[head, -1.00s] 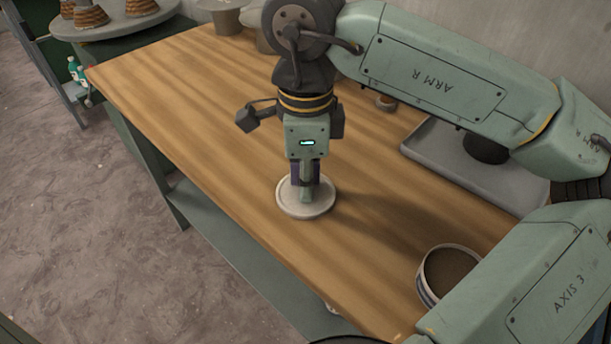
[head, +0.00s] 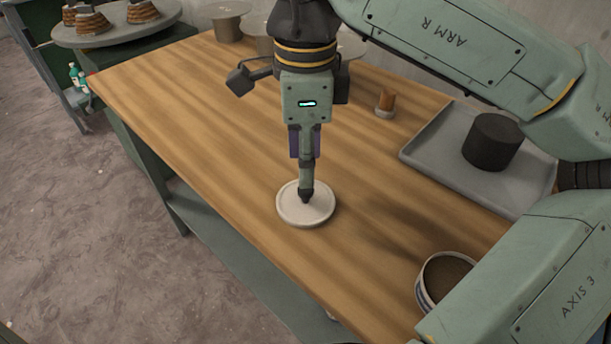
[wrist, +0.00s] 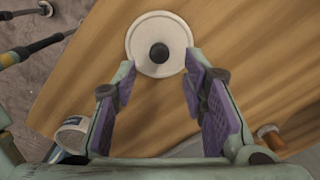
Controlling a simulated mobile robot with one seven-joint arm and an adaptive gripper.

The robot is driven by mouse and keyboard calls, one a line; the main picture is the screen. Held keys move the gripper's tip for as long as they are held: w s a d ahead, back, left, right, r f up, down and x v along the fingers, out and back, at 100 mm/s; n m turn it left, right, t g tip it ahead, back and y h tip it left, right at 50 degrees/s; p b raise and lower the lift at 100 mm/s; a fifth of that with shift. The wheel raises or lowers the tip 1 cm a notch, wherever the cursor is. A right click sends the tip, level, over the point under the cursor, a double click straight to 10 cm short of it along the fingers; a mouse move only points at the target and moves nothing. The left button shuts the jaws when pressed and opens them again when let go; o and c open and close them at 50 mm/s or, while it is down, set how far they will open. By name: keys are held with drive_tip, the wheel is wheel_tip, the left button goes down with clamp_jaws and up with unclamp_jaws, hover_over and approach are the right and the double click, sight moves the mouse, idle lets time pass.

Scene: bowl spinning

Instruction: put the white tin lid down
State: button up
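The white tin lid (head: 318,212) lies flat on the wooden table, near its front left edge. In the wrist view the lid (wrist: 144,60) shows whole, with a dark round knob (wrist: 159,53) at its middle. My gripper (head: 306,196) is above the lid and points down at it. In the wrist view my gripper (wrist: 160,85) is open, its purple pads apart with nothing between them, and the lid lies beyond the fingertips.
An open tin (head: 446,280) stands at the front right of the table (head: 200,110). A grey tray (head: 440,155) with a dark cylinder (head: 492,141) is at the right. A small brown-handled object (head: 385,103) stands behind. The table's left middle is clear.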

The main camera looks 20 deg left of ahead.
wheel_tip(320, 180, up, 6)
drive_tip(key=shift+f, duration=0.1)
drive_tip(key=shift+s, duration=0.1)
idle(0.5)
